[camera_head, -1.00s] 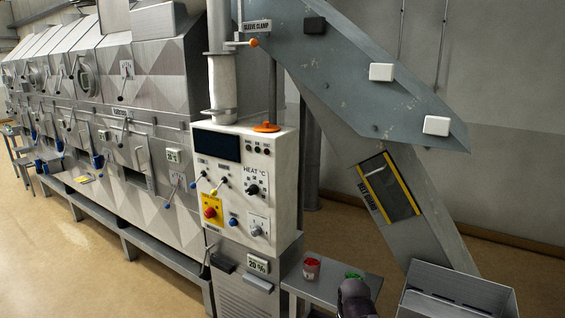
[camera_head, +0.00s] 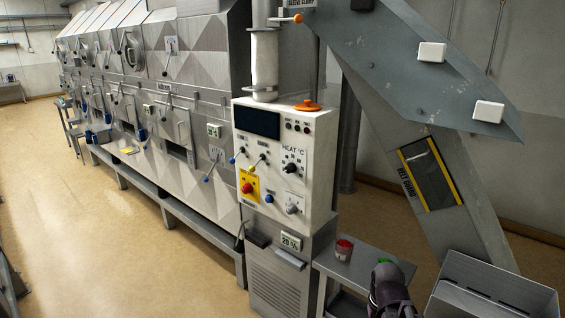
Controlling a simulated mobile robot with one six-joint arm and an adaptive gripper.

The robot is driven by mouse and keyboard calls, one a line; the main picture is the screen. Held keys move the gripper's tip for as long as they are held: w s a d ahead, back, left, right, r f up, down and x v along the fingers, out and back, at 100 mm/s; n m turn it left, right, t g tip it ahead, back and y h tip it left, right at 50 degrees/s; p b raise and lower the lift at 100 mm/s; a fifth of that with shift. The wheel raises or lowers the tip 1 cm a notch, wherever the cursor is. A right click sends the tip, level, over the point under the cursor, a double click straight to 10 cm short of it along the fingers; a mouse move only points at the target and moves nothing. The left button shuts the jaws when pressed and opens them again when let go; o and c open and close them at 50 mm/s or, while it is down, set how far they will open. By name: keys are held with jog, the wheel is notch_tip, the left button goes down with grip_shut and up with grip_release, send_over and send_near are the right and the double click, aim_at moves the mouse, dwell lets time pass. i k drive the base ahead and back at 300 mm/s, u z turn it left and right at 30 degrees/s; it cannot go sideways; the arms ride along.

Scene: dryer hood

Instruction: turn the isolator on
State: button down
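The white control panel (camera_head: 284,165) stands on a grey cabinet in the middle of the view. A red knob on a yellow plate (camera_head: 249,187) is at its lower left and looks like the isolator. Its label and exact setting are too small to read. A grey rotary knob (camera_head: 293,206) sits on a pale plate at the lower right, with a small blue button (camera_head: 269,198) between them. A dark part of my arm shows at the bottom edge, right of and below the panel, apart from it. My gripper's fingers are not visible.
A grey side shelf (camera_head: 345,267) beside the cabinet holds a red pot (camera_head: 343,249) and a green item (camera_head: 383,262). An open metal bin (camera_head: 480,290) stands at bottom right. A sloping grey chute (camera_head: 420,90) rises behind. Open floor (camera_head: 110,250) lies at left.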

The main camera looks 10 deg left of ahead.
aim_at(247, 188)
jog(key=z, duration=1)
jog(key=k, duration=0.1)
jog(key=u, duration=2.55)
jog(key=i, duration=0.8)
jog(key=z, duration=0.25)
